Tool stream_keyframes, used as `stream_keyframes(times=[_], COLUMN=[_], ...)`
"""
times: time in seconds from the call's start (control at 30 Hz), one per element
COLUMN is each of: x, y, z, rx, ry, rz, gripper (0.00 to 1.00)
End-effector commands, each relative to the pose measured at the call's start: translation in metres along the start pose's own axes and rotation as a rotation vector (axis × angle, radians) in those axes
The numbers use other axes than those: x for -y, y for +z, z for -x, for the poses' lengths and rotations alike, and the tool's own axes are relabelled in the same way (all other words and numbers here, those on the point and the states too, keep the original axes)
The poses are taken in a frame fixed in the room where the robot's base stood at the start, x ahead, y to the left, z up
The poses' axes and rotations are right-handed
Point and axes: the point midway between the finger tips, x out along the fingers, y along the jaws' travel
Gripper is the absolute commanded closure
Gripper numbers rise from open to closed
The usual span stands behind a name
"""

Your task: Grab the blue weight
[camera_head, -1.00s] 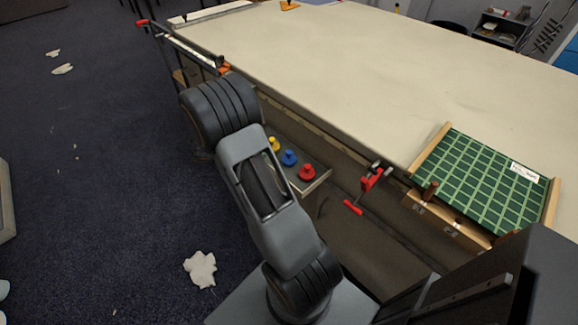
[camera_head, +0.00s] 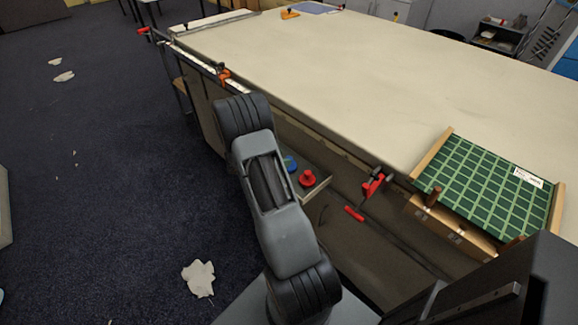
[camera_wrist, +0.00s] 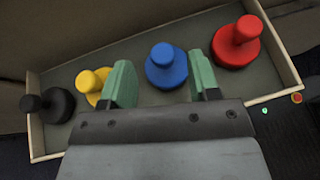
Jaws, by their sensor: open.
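The blue weight (camera_wrist: 166,66) is a round base with a knob on top. It stands in a shallow drawer (camera_wrist: 262,84) in the wrist view, between a yellow weight (camera_wrist: 89,84) and a red weight (camera_wrist: 237,43). My gripper (camera_wrist: 158,78) is open, with one green finger to the left of the blue weight and one to its right. I cannot tell whether either finger touches it. In the head view the blue weight (camera_head: 290,163) is partly hidden by my arm, beside the red weight (camera_head: 308,178). My gripper is hidden there.
A black weight (camera_wrist: 48,104) stands at the drawer's left end. A red clamp (camera_head: 371,188) hangs on the table edge right of the drawer. A green gridded board (camera_head: 487,185) lies on the cloth table (camera_head: 340,85).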

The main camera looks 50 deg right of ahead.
Motion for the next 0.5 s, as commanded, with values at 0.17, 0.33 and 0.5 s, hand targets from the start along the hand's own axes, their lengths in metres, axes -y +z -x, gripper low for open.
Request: stream_keyframes(times=[0.17,0.33,0.5], x=[0.003,0.003,0.003], y=[-0.002,-0.002,-0.002], z=[-0.026,-0.038,-0.039], rx=[-0.001,0.000,0.000], ry=[-0.004,-0.002,0.000], rz=[0.000,0.000,0.000], gripper=[0.44,0.44,0.44])
